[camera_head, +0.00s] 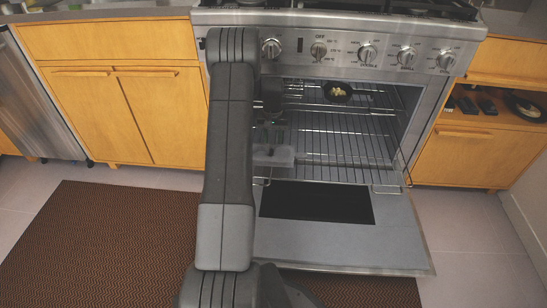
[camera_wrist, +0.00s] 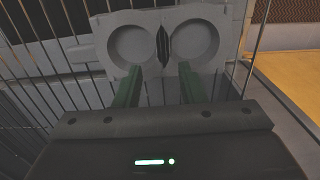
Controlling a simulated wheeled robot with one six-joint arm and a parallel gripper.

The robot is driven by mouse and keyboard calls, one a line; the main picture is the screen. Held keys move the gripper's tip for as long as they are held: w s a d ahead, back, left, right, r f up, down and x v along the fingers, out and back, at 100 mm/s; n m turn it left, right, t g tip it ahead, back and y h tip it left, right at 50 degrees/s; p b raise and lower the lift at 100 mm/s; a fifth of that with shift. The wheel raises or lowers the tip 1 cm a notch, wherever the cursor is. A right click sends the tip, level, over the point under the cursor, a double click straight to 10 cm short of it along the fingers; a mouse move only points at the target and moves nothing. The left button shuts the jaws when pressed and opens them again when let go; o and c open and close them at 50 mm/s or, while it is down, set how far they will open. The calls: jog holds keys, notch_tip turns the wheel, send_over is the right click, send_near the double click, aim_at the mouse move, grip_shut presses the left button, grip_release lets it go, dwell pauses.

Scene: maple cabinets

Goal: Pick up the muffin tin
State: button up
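The muffin tin (camera_wrist: 122,68) is light grey with round cups, two of them showing in the wrist view. In the head view the tin (camera_head: 273,155) lies at the left of the pulled-out oven rack, partly hidden behind my arm. My gripper (camera_wrist: 158,70) is open, its two green fingers spread apart. The fingertips are at the near edge of the tin, in front of the two cups; I cannot tell whether they touch it. In the head view my gripper (camera_head: 274,132) is mostly hidden by my arm, just above the tin.
The oven rack (camera_head: 335,150) extends over the lowered oven door (camera_head: 400,230). A small dark pan (camera_head: 338,92) with yellowish food sits deeper in the oven. Wooden cabinets (camera_head: 130,95) flank the oven, and a brown rug (camera_head: 75,235) lies on the floor.

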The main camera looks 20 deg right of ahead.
aim_at(271, 152)
jog(key=f, duration=0.2)
jog(key=f+b, duration=0.1)
jog(key=f, duration=0.1)
jog(key=f+b, duration=0.1)
jog(key=f, duration=0.1)
jog(key=shift+s+a+f, duration=0.25)
jog(key=shift+a+f, duration=0.15)
jog(key=shift+r, duration=0.1)
grip_shut()
